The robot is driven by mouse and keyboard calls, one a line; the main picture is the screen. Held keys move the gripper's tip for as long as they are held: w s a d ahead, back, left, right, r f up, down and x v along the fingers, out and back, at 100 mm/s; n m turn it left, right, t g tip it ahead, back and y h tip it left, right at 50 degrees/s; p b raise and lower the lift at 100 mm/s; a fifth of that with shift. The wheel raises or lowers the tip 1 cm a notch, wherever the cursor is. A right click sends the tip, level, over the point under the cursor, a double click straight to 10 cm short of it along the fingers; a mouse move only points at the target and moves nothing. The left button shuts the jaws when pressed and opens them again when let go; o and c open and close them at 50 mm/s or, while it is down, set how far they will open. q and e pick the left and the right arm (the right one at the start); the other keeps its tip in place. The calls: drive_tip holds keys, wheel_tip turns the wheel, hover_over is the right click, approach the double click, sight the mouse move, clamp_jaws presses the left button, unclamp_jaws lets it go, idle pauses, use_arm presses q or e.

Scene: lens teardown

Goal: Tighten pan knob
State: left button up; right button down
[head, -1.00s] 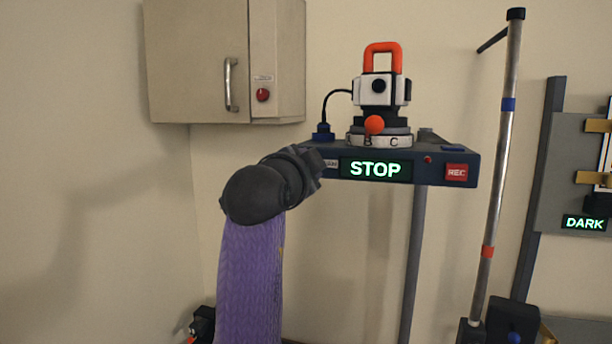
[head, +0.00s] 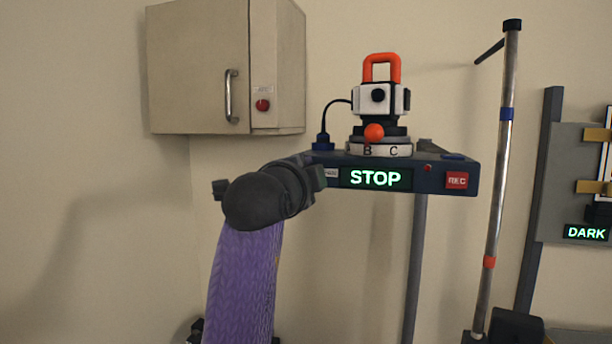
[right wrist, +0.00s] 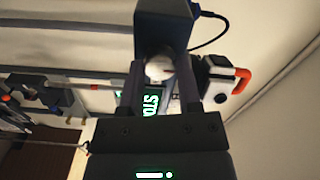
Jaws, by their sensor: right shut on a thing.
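In the head view my right gripper (head: 316,178), on the purple-sleeved arm, is at the left end of the dark platform (head: 428,180). In the right wrist view its two fingers (right wrist: 160,78) are shut on a pale round knob (right wrist: 159,66), which I take for the pan knob. The knob sits against a dark blue block (right wrist: 163,22). In the head view the gripper hides this knob. A white and black device (head: 376,99) with an orange handle and an orange ball stands on a lettered ring (head: 378,150) on the platform. My left gripper is not identifiable.
The platform front has a lit STOP display (head: 375,178) and a red REC button (head: 457,180). A metal pole (head: 498,180) stands to the right, beside a grey panel with a DARK display (head: 585,232). A beige cabinet (head: 190,70) hangs upper left.

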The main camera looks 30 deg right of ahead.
drive_tip(key=shift+c, duration=1.4)
unclamp_jaws()
drive_tip(key=b+v, duration=0.4)
drive_tip(key=v, duration=0.6)
drive_tip(key=shift+d+f, duration=0.1)
